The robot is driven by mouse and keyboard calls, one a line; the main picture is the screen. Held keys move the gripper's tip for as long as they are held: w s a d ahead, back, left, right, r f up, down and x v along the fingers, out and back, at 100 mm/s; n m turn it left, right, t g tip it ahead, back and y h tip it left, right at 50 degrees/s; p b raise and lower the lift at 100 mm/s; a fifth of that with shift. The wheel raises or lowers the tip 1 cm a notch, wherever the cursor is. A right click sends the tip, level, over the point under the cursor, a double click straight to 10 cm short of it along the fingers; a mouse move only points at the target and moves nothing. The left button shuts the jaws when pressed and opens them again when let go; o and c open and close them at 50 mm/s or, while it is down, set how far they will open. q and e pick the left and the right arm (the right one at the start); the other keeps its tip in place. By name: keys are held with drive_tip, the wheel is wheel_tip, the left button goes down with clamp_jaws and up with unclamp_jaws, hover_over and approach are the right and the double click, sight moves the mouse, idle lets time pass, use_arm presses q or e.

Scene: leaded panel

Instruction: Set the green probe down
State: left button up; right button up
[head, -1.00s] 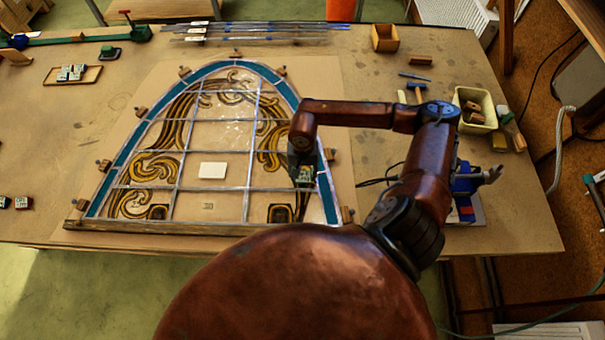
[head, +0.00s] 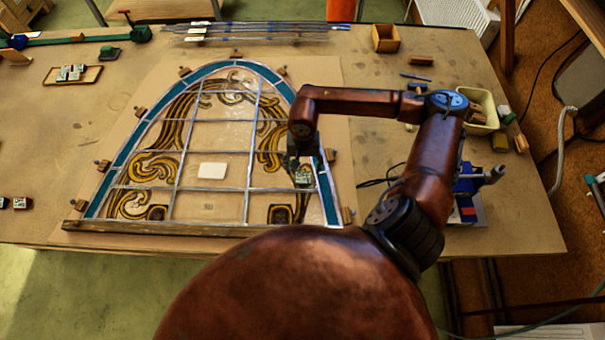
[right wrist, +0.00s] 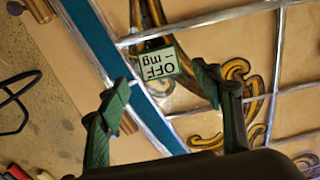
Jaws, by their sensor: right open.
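The green probe (head: 303,178), a small block with a pale face, lies at the lower right part of the leaded panel (head: 210,170), near its teal border. In the right wrist view the probe (right wrist: 158,64) shows a face reading "OFF" and "-mg", upside down. My right gripper (head: 302,162) is just above the probe in the head view. In the right wrist view my right gripper (right wrist: 161,86) is open, with its green fingertips to either side of the probe and gaps between. My left gripper is not in view.
Wooden blocks hold the panel's edge. A white card (head: 212,170) lies on the panel. A wooden tray (head: 58,82) with small blocks is at left, lead strips (head: 255,30) at the back. A cream bin (head: 477,108) and a blue device (head: 466,195) stand at right.

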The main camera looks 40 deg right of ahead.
sight(303, 177)
wheel_tip(303, 177, up, 7)
drive_tip(key=shift+b, duration=0.45)
